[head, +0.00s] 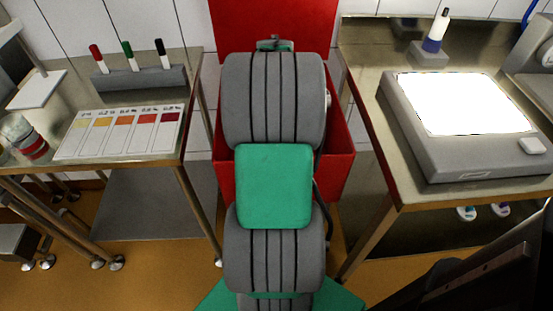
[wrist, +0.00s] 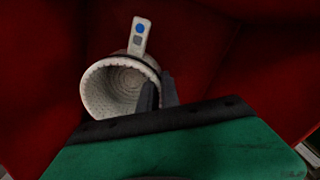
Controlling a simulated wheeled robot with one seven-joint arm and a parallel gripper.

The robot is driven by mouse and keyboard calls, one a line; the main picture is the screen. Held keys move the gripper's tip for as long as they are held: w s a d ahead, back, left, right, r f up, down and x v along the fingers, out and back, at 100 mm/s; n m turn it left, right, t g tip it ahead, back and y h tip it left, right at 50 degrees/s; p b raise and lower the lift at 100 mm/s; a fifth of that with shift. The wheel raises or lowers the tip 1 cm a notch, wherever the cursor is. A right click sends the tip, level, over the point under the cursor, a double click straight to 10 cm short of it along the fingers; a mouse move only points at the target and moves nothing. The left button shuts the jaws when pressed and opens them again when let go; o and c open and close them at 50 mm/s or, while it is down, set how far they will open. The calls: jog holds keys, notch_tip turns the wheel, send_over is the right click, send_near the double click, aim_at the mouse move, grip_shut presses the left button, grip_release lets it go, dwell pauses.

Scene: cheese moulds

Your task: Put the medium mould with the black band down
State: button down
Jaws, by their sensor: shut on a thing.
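In the wrist view my gripper (wrist: 158,92) is shut on the near right wall of a white, round, perforated mould (wrist: 91,94). Its open mouth faces the camera and it looks empty. A pale tab with a blue dot and a grey square (wrist: 139,39) stands up at its far rim. In the head view my arm hides my gripper and the mould; the arm reaches over a red container (head: 341,165).
The left table (head: 165,147) carries a colour chart (head: 119,132), a pen block (head: 140,80) and a clear cup with a red band (head: 33,148). The right table (head: 365,130) carries a grey device with a bright white panel (head: 463,103) and a bottle in a holder (head: 436,32).

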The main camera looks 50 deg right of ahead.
notch_tip(320, 180, down, 9)
jog(key=shift+f+b, duration=0.1)
jog(key=shift+b, duration=0.6)
jog(key=shift+f, duration=0.2)
jog(key=c, duration=1.6)
grip_release()
jog(key=shift+o, duration=0.2)
jog(key=shift+r, duration=0.1)
notch_tip(320, 180, up, 12)
jog(key=shift+r+p, duration=0.15)
jog(key=shift+p, duration=0.85)
